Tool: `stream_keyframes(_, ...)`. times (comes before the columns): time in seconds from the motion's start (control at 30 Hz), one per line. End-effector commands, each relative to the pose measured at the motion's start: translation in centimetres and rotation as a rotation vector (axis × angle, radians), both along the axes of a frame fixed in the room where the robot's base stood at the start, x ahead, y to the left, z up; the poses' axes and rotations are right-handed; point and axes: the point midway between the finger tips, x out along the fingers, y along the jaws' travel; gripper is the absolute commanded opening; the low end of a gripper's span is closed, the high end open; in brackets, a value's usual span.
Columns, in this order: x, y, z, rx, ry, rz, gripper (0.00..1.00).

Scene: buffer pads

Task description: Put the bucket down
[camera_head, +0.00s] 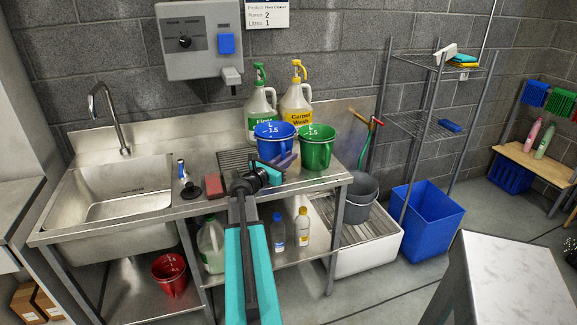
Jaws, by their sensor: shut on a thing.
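A blue bucket (274,136) with white measure marks is upright above the right part of the steel counter (232,199). My gripper (284,161) reaches in from the front and is shut on the blue bucket, at its lower right side. The gripper covers part of the bucket's base, so I cannot tell whether it touches the counter. A green bucket (317,150) with similar marks stands just right of the blue one, near the counter's right end.
Green-topped (260,100) and yellow-topped (297,97) spray jugs stand behind the buckets. A red-brown block (214,185) and a brush (189,187) lie left, near the sink (112,200). A grey bucket (360,193) and blue bin (428,218) stand right.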

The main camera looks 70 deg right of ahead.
Motion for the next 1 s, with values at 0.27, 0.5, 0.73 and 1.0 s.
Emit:
stream_keyframes(0.27,0.0,0.0,-1.8,0.002,0.002,0.0,0.0)
stream_keyframes(0.5,0.0,0.0,-3.4,0.0,0.0,-0.001,0.0)
stream_keyframes(0.73,0.0,0.0,-3.4,-0.001,0.0,-0.001,0.0)
stream_keyframes(1.0,0.0,0.0,-3.9,-0.001,0.0,-0.001,0.0)
